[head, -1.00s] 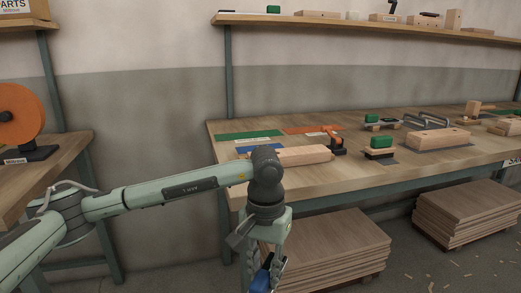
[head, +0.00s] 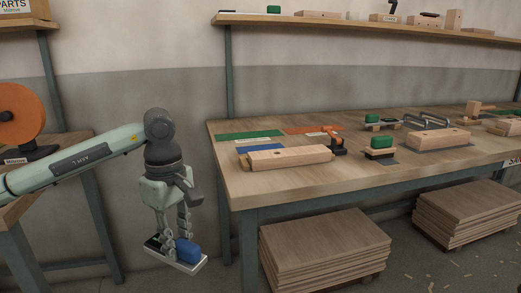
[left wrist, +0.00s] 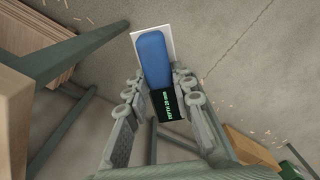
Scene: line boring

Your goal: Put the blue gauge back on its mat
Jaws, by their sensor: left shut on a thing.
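My left gripper (head: 173,240) is shut on the blue gauge (head: 187,250) and holds it in the air left of the workbench, below the level of its top. The left wrist view shows the blue gauge (left wrist: 153,62) between the fingers (left wrist: 155,92), with its pale base plate and a dark display with green text. A blue mat (head: 262,148) lies on the bench near its left end, partly hidden behind a wooden block. My right gripper is not in view.
The workbench (head: 240,183) carries a wooden block (head: 290,157) in front of the blue mat, with a green mat (head: 248,135) and an orange mat (head: 305,130) behind. An orange-and-black tool (head: 334,140) stands at the block's right end. Stacked boards (head: 325,245) lie below.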

